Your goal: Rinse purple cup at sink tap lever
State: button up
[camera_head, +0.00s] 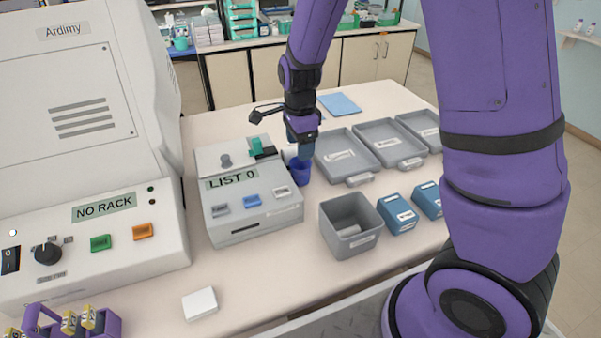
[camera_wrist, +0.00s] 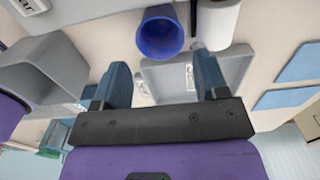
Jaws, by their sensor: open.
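A deep blue-purple cup (camera_head: 300,173) stands on the table at the right side of the grey LIST 0 device. In the wrist view the cup (camera_wrist: 161,36) is ahead of the fingertips, roughly midway between them, with its open mouth showing. My gripper (camera_head: 303,150) is close above and behind the cup in the head view, partly hidden by my arm. In the wrist view my gripper (camera_wrist: 161,75) is open, with nothing between its two blue fingers. No sink or tap lever can be made out in either view.
A white cylinder (camera_wrist: 216,22) stands right beside the cup. The LIST 0 device (camera_head: 247,215) is on its left. Grey trays (camera_head: 347,165) lie to the right. A grey open bin (camera_head: 348,225) and blue boxes (camera_head: 397,213) stand nearer. The front table middle is mostly clear.

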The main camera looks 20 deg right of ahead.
aim_at(301, 172)
notch_tip(301, 172, down, 10)
jog(key=shift+d+r, duration=0.1)
dwell(0.5)
jog(key=shift+c, duration=0.5)
jog(key=c, duration=0.5)
jog(key=shift+r, duration=0.1)
